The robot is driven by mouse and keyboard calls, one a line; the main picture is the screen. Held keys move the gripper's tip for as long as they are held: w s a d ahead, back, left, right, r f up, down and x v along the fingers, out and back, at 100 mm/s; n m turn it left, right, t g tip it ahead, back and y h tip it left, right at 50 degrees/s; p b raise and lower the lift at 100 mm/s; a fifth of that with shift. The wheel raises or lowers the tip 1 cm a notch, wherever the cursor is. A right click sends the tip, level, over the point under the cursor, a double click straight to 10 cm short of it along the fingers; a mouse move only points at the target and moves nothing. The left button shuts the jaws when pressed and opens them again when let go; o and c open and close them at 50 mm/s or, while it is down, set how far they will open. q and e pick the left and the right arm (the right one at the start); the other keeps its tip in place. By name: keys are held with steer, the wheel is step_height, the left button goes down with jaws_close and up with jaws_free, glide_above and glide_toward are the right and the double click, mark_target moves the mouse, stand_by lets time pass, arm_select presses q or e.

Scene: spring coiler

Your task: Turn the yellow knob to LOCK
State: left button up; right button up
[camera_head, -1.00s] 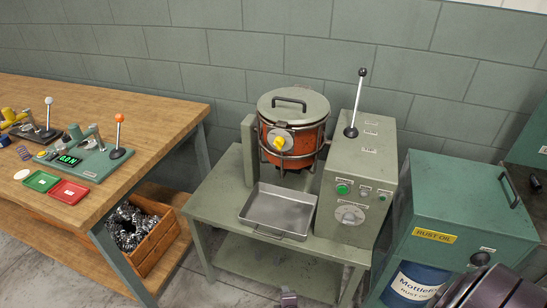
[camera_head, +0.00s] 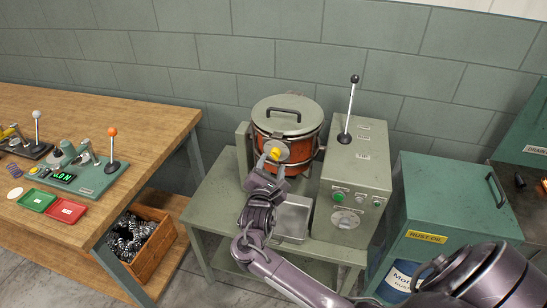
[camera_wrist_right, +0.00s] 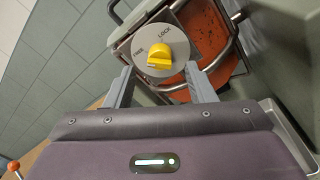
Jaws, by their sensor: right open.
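The yellow knob (camera_head: 276,154) sits on a round grey disc on the front of the orange drum (camera_head: 302,165). In the right wrist view the knob (camera_wrist_right: 160,57) is centred on its disc (camera_wrist_right: 178,45), with FREE lettered at the disc's left and LOCK near its top. I cannot tell for certain which mark the knob points to. My right gripper (camera_head: 268,168) is open and empty in front of the knob. In the wrist view its fingertips (camera_wrist_right: 158,72) are spread wide, one on each side of the disc's lower part, apart from the knob. My left gripper is out of view.
The drum has a grey lid (camera_head: 288,115) and a wire cage. A control box with a lever (camera_head: 349,105) stands close at its right. A metal tray (camera_head: 292,220) lies below, partly hidden by my arm. A wooden bench (camera_head: 150,112) is at the left.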

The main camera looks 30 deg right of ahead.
mark_target(274, 158)
steer(key=shift+x, duration=1.8)
steer(key=c, duration=0.9)
